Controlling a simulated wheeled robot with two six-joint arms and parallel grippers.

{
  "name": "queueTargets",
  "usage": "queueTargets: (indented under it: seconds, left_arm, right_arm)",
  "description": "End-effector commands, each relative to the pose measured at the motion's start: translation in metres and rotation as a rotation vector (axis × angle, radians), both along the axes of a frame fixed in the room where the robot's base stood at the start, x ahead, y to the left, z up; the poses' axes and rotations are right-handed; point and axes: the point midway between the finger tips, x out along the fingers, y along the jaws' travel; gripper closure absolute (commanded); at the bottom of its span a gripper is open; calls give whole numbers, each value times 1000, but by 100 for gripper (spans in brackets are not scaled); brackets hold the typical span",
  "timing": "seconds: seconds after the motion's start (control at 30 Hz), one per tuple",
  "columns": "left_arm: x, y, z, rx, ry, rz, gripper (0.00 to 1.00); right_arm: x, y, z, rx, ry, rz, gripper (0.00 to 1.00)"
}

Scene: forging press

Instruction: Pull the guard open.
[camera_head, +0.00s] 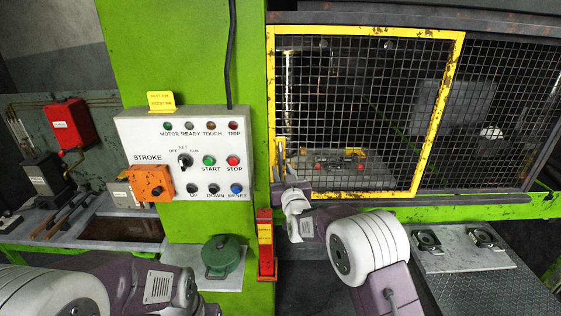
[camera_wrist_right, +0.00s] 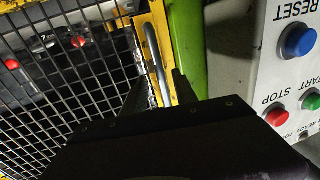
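The guard is a yellow frame (camera_head: 366,32) with black wire mesh, standing across the left part of the press opening. Its upright bar handle (camera_head: 281,150) is on the left side of the frame; the handle also shows as a grey bar in the right wrist view (camera_wrist_right: 154,60). My right gripper (camera_head: 281,172) is at the handle's lower part. In the right wrist view its dark fingers (camera_wrist_right: 158,88) are apart, one on each side of the handle's near end. I cannot tell whether they touch it. My left arm shows at the lower left, its gripper out of view.
A control box (camera_head: 190,150) with buttons and an orange unit (camera_head: 151,184) stands left of the guard. A red-and-yellow post (camera_head: 265,245) and a green domed part (camera_head: 221,255) are below. A dark bench (camera_head: 470,280) lies at lower right.

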Motion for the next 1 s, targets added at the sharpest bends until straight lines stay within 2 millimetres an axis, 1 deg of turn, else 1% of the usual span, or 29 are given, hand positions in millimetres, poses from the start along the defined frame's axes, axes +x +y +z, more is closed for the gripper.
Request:
queueTargets:
  seconds: [0.03, 0.1, 0.2, 0.33, 0.53, 0.57, 0.6, 0.67, 1.0]
  left_arm:
    - [0, 0, 10, 0, 0, 0, 64]
    - [0, 0, 14, 0, 0, 0, 64]
    - [0, 0, 18, 0, 0, 0, 64]
    - [0, 0, 18, 0, 0, 0, 64]
    - [0, 0, 17, 0, 0, 0, 64]
    - [0, 0, 17, 0, 0, 0, 64]
    - [0, 0, 17, 0, 0, 0, 64]
    - [0, 0, 17, 0, 0, 0, 64]
    - [0, 0, 18, 0, 0, 0, 64]
  right_arm:
    - [9, 2, 4, 0, 2, 0, 66]
    - [19, 4, 3, 0, 1, 0, 66]
    - [28, 5, 2, -1, 1, 0, 66]
    - [32, 6, 0, -1, 1, -1, 66]
    - [32, 6, -1, -1, 1, -1, 66]
    - [32, 6, -1, -1, 1, -1, 74]
    - [32, 6, -1, 0, 1, -1, 85]
    - [32, 6, -1, 0, 1, -1, 100]
    - [32, 6, 0, 0, 1, 0, 100]
